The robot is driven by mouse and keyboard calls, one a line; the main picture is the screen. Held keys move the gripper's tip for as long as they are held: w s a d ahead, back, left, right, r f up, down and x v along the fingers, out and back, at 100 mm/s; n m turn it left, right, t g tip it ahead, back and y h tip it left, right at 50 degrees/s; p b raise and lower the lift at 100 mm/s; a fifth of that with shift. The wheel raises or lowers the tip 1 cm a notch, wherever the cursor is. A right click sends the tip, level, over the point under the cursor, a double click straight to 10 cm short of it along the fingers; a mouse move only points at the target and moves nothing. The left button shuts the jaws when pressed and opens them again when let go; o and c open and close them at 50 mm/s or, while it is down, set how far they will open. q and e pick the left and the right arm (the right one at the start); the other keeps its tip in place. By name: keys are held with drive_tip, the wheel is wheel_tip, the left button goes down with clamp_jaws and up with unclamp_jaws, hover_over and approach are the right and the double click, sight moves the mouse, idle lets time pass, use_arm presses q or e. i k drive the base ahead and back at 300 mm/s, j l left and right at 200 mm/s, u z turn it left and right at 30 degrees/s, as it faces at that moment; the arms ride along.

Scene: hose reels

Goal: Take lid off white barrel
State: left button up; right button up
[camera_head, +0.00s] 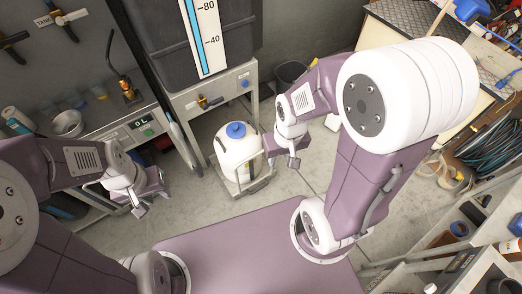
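The white barrel (238,158) stands upright on a small low frame on the floor, near the middle of the view. Its blue lid (236,130) sits on top. My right gripper (283,162) is just right of the barrel, fingers pointing down and apart, with nothing between them. Whether it touches the barrel cannot be told. My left gripper (152,205) is left of the barrel and clear of it, in front of the workbench. Its fingers look apart and empty.
A workbench (118,130) with a scale display, a bowl and bottles stands at the left. A dark tank (165,60) with a level gauge stands on a grey stand behind the barrel. A black bin (290,73) is at the back. Shelves with coiled hose (490,145) fill the right.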

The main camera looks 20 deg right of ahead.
sight(236, 129)
drive_tip(key=j+z, duration=0.2)
drive_tip(key=z, duration=0.15)
drive_tip(key=j+z, duration=0.2)
drive_tip(key=z, duration=0.15)
drive_tip(key=j+z, duration=0.3)
drive_tip(key=l, duration=0.1)
